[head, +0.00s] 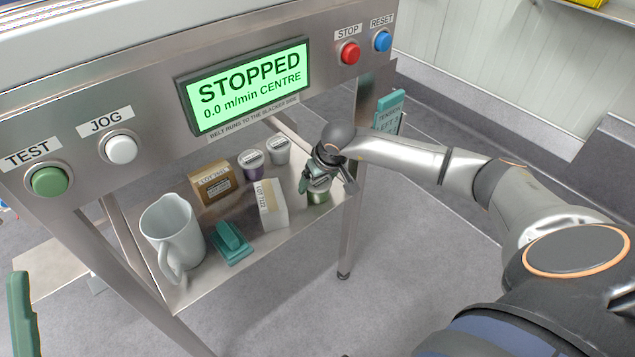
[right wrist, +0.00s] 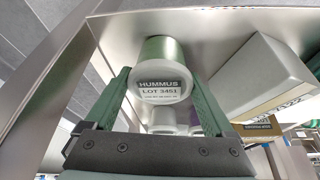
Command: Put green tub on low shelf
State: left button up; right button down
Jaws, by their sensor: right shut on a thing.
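The green tub (head: 318,198) is at the right end of the low steel shelf (head: 205,287), under the control panel. In the right wrist view the green tub (right wrist: 163,68) shows its white lid, labelled HUMMUS LOT 3451. My right gripper (head: 313,183) is shut on the tub, one green finger on each side in the right wrist view (right wrist: 158,85). The tub's base is at or very near the shelf surface; I cannot tell if it touches.
On the shelf are a grey jug (head: 172,235), a teal scraper-like tool (head: 231,243), a white carton (head: 270,205) close left of the tub, a brown box (head: 212,183) and two white-lidded tubs (head: 251,163) (head: 278,150). The panel (head: 245,85) overhangs the shelf; a leg (head: 348,230) stands at its right corner.

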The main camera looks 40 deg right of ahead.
grip_release()
jog(key=shift+f, duration=0.1)
